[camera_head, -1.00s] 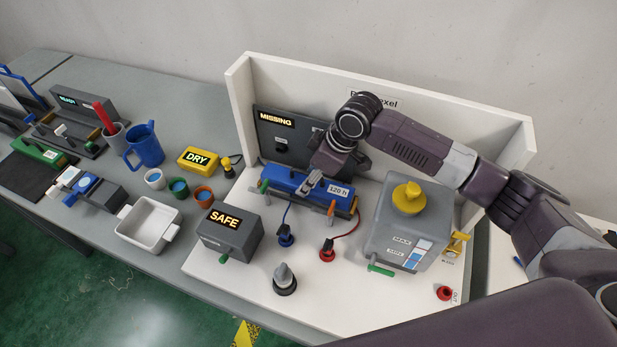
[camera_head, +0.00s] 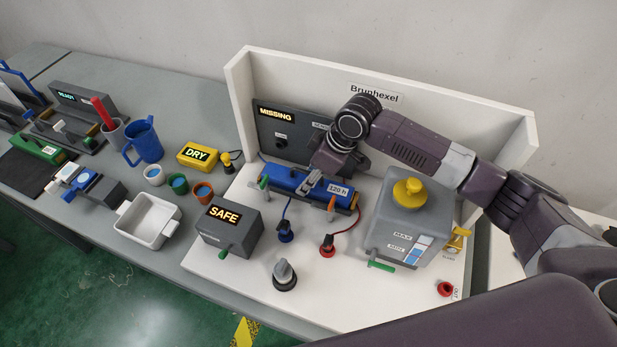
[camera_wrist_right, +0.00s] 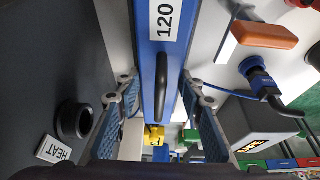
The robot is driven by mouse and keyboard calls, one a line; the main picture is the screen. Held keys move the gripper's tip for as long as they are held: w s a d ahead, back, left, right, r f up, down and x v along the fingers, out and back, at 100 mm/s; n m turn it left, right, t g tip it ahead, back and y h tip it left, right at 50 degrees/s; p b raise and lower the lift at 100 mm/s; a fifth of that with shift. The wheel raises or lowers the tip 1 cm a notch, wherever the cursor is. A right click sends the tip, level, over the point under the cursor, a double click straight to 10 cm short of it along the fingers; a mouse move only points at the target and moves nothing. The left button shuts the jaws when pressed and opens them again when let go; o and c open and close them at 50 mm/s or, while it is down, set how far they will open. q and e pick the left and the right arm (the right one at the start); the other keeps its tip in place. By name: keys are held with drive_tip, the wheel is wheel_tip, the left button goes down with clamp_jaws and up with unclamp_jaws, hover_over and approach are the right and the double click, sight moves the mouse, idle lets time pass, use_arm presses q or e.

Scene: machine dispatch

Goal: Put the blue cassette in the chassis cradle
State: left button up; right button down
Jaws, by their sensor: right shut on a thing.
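The blue cassette (camera_head: 285,179) carries a "120 h" label and lies lengthwise in front of the dark panel that reads "MISSING". My right gripper (camera_head: 312,184) is shut on it from above, near its middle. In the right wrist view the cassette (camera_wrist_right: 158,30), with its black handle, runs between my two fingers (camera_wrist_right: 160,115). The chassis cradle (camera_head: 352,208) shows as a dark edge under the cassette, with a green lever and an orange lever at the front. Whether the cassette is fully seated cannot be told. My left gripper is not in view.
The grey tank (camera_head: 405,230) with a yellow knob stands close to the right. The "SAFE" box (camera_head: 228,230) and blue and red plugs with cables stand in front. The white back wall (camera_head: 430,115) rises behind. A white tray (camera_head: 148,222) and cups stand at left.

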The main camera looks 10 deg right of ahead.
drive_tip(key=shift+r+p, duration=0.1)
drive_tip(key=shift+p, duration=0.35)
drive_tip(key=shift+f, duration=0.3)
idle(0.6)
drive_tip(key=c, duration=1.2)
unclamp_jaws()
drive_tip(key=shift+f, duration=0.15)
